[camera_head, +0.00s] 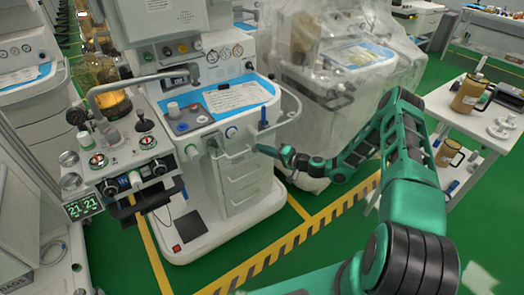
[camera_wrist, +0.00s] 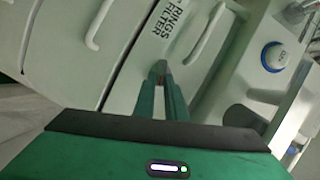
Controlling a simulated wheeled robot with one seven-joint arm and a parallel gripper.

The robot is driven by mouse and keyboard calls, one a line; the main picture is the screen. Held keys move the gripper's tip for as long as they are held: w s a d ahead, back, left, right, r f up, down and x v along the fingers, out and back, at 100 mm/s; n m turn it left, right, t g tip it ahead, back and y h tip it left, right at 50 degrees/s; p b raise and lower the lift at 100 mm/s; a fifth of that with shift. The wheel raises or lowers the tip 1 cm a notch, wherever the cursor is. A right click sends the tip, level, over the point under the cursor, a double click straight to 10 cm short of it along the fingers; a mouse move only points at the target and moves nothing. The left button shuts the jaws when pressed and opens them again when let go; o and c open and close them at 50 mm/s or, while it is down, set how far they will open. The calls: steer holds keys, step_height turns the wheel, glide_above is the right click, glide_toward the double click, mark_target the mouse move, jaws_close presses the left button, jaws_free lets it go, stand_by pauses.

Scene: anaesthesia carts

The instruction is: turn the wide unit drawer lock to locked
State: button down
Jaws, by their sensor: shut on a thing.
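The wide unit (camera_head: 225,190) is the white machine left of my arm, with a stack of drawers (camera_head: 240,185) in its front. My gripper (camera_head: 262,149) reaches in from the right to the upper drawer area. In the wrist view, the drawer fronts (camera_wrist: 65,55) are tilted and fill the left and middle. My gripper (camera_wrist: 161,72) has its green fingers close together at the drawer face, below the printed label "RINGS FILTER" (camera_wrist: 168,25). It is shut on a small part, likely the drawer lock, which the fingertips mostly hide. The lock's position cannot be read.
A round button with a blue ring (camera_wrist: 272,57) is right of my fingers in the wrist view. A rail (camera_head: 290,110) juts out above my gripper. A plastic-covered machine (camera_head: 330,65) stands behind my arm. Green floor with yellow striping (camera_head: 290,240) lies in front.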

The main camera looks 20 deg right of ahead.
steer(key=m, duration=0.1)
steer(key=m+y, duration=0.1)
steer(key=m, duration=0.1)
steer(key=shift+w+a+f+m+t, duration=0.2)
steer(key=shift+f+m+t, duration=0.1)
steer(key=shift+f+t, duration=0.1)
steer(key=shift+a+r, duration=0.1)
stand_by(0.4)
steer(key=c, duration=1.8)
jaws_free()
steer(key=shift+y, duration=0.3)
steer(key=shift+r, duration=0.1)
steer(key=v, duration=1.1)
steer(key=shift+d+f, duration=0.2)
steer(key=shift+f, duration=0.2)
steer(key=shift+s, duration=0.15)
